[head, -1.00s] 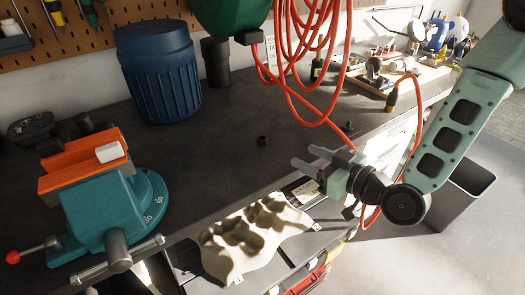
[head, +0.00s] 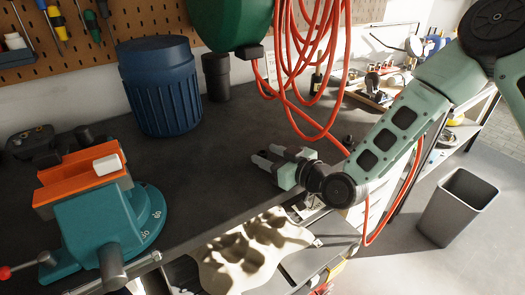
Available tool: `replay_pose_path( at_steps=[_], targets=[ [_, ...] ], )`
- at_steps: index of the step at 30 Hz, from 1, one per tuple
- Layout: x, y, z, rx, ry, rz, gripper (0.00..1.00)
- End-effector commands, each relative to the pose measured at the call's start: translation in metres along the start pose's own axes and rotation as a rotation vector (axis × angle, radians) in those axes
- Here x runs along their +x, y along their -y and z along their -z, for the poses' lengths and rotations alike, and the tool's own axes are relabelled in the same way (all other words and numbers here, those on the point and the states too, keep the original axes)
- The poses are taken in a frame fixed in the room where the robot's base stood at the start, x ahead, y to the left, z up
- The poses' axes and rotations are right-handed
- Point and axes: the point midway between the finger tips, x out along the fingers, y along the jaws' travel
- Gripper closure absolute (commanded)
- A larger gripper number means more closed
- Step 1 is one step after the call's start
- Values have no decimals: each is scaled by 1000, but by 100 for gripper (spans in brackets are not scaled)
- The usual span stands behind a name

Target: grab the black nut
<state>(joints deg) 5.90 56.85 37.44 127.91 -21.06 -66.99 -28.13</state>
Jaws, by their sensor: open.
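My gripper (head: 263,154) is over the dark workbench top (head: 215,185), right of the middle of the picture. Its two grey fingers point left and are apart. The black nut cannot be made out now. The spot where a small black nut stood earlier is at the fingers, so they likely cover it, or it is lost against the dark bench. I cannot tell whether it lies between the fingers.
A teal and orange vise (head: 108,215) stands at the left. A blue ribbed bin (head: 160,90) and a dark cup (head: 216,78) are at the back. Orange hose (head: 318,125) hangs close behind my gripper. A beige moulded piece (head: 245,250) lies at the front.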

Motion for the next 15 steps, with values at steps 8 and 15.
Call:
replay_pose_path(
  at_steps=[8, 15],
  targets=[
    [11, 0, -1, 0, 1, 0, 52],
    [11, 0, -1, 0, 1, -1, 94]
  ],
)
